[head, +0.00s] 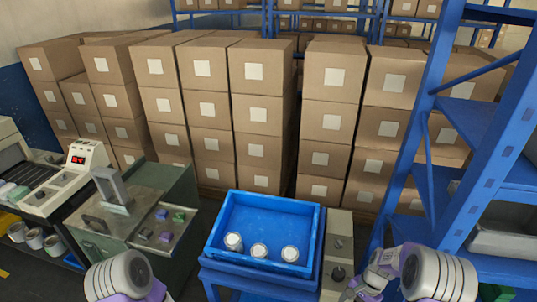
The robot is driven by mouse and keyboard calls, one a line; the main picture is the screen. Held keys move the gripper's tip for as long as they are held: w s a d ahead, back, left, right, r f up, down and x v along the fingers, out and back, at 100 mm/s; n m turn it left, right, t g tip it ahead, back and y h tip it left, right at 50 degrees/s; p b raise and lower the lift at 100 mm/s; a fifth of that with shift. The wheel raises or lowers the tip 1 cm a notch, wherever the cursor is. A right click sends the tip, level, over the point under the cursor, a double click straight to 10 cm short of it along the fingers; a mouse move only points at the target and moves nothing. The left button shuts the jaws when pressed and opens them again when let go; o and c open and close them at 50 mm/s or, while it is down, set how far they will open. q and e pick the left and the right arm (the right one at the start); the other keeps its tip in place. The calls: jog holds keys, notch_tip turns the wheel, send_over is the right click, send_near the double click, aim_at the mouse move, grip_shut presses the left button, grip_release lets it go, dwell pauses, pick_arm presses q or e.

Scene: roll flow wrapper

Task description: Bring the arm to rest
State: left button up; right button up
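Part of my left arm shows at the bottom left, a white rounded link with a purple part below it. Part of my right arm shows at the bottom right, with white ribbed and purple links beside the blue rack. I make out no fingertips of either gripper, so I cannot see what they hold. A blue tray (264,199) sits at the bottom middle between the two arms. Three white round items (259,251) stand in a row along its near side.
A green-grey machine (178,190) with purple and green pieces on top stands left of the tray. Farther left is a device with a red display (78,160). A blue rack (428,130) rises at right. Stacked cartons (207,105) fill the back. A grey panel (340,235) adjoins the tray.

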jog(key=s+a+f+n+t, duration=0.1)
jog(key=s+a+f+n, duration=0.3)
jog(key=s+a, duration=0.4)
jog(key=s+a+f+n+t, duration=0.1)
jog(key=s+a+f+n, duration=0.2)
jog(key=s+a+f, duration=0.2)
jog(key=s+a, duration=0.3)
jog(key=shift+a+f+n+t+y, duration=0.25)
jog(key=shift+f+n+t+y, duration=0.05)
jog(key=shift+f+n+y, duration=0.1)
jog(key=shift+w, duration=0.1)
jog(key=shift+c, duration=0.5)
